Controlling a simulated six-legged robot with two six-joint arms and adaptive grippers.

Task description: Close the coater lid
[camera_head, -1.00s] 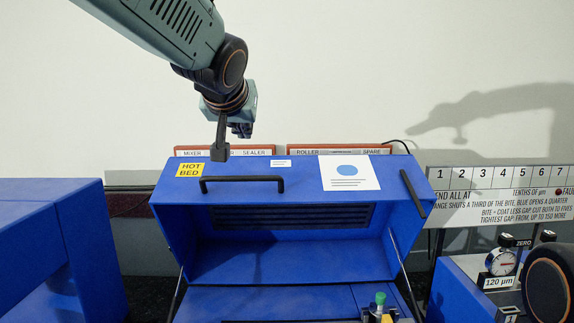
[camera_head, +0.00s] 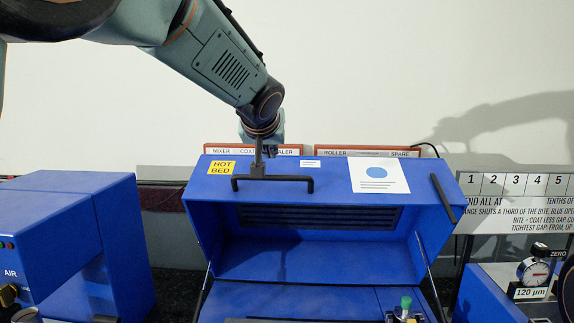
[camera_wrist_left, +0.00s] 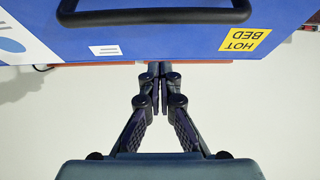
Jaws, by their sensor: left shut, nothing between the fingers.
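The blue coater lid (camera_head: 325,188) stands raised in the head view, with its hollow underside facing the front. A black bar handle (camera_head: 290,179) runs across its upper front, below the yellow HOT BED label (camera_head: 221,168). It also shows in the left wrist view (camera_wrist_left: 160,16). My left gripper (camera_head: 258,168) is shut and empty at the lid's top edge, by the handle's left part. In the left wrist view its fingertips (camera_wrist_left: 160,80) meet near the lid's edge, apart from the handle in the picture. Contact with the lid cannot be told. My right gripper is not seen.
The coater's base (camera_head: 290,300) lies below the lid, with a green-topped part (camera_head: 406,303) at its front right. A blue machine (camera_head: 60,230) stands at left. A dial gauge (camera_head: 533,270) stands at right. A wall is behind.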

